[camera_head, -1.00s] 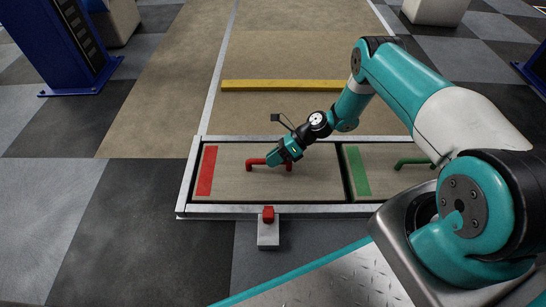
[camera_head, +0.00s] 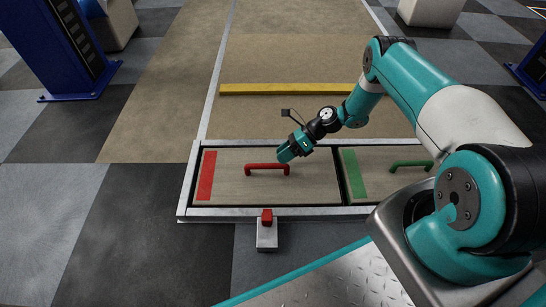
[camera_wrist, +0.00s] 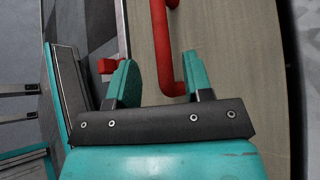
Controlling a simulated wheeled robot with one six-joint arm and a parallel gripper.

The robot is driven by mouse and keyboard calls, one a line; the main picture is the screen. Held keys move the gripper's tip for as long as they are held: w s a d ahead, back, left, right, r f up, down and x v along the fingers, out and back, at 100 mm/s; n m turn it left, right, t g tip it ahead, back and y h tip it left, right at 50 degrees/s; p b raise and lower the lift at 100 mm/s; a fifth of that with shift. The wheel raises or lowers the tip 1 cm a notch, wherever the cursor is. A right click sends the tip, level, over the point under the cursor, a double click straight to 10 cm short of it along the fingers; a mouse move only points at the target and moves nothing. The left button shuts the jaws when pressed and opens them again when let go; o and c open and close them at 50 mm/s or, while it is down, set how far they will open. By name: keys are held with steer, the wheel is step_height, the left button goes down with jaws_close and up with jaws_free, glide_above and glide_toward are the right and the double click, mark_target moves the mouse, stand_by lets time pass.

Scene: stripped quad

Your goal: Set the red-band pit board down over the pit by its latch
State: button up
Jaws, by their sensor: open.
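The red-band pit board (camera_head: 235,190) lies flat in the left bay of the metal frame (camera_head: 187,180), its red band (camera_head: 206,176) at the left. Its red handle (camera_head: 266,166) stands up from the middle and also shows in the wrist view (camera_wrist: 163,50). The latch (camera_head: 267,236), a grey block with a red top, sits at the frame's front edge below the board. My gripper (camera_head: 284,155) is open and empty, by the handle's right end. In the wrist view its fingers (camera_wrist: 158,80) appear on either side of the red bar; their height above it is unclear.
A green-band board (camera_head: 380,184) with a green handle (camera_head: 411,165) lies in the right bay. A yellow strip (camera_head: 285,88) crosses the floor behind the frame. A blue cabinet (camera_head: 72,50) stands at the back left. The floor left of the frame is clear.

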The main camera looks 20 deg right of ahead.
steer(key=p+v, duration=0.2)
steer(key=v, duration=0.4)
steer(key=w+a+r+n+g+h, duration=0.1)
steer(key=w+a+r+n, duration=0.1)
steer(key=r+n, duration=0.35)
steer(key=w+a+r+n+h, duration=0.1)
steer(key=a+r+n, duration=0.1)
steer(key=r, duration=0.7)
steer(key=s+a+r+n+h, duration=0.1)
steer(key=s+a+r+n, duration=0.2)
steer(key=r, duration=0.4)
steer(key=s+a+r+n+h, duration=0.1)
steer(key=a+r+n+h, duration=0.1)
steer(key=a+r+n, duration=0.35)
steer(key=s+a+r+n+h, duration=0.1)
steer(key=s+a+r+n, duration=0.2)
steer(key=s+r+n, duration=0.9)
steer(key=s+n, duration=0.1)
steer(key=s, duration=0.4)
steer(key=s+r+n+t+h, duration=0.1)
steer(key=s+r+n, duration=0.2)
steer(key=s, duration=0.5)
steer(key=shift+r+n+h, duration=0.15)
steer(key=shift+n+h, duration=0.15)
steer(key=shift+n, duration=0.1)
